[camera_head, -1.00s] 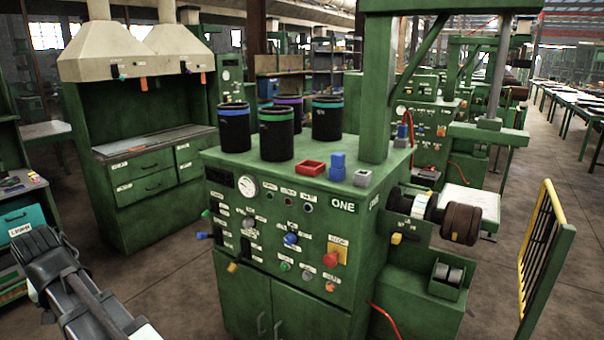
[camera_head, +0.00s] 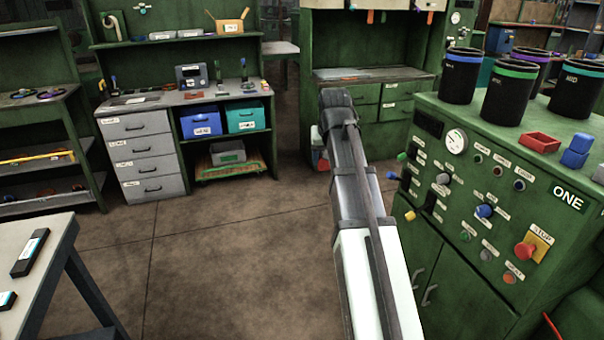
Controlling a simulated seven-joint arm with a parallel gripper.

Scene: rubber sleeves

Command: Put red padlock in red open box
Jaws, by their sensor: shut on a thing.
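A small red open box (camera_head: 540,143) sits on top of the green machine at the right, beside blue blocks. It is shallow and looks empty. I cannot make out a red padlock anywhere. My arm rises from the bottom centre, with white and dark grey links, and its dark far end stands left of the machine. The fingers of my gripper do not show, so what they hold is hidden.
Black cylinders with coloured rims (camera_head: 511,92) stand behind the red box. The green machine's (camera_head: 460,240) front carries knobs and buttons. A grey workbench (camera_head: 170,97) with blue and teal bins stands at the back left. A table (camera_head: 35,250) is at lower left. Floor between is clear.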

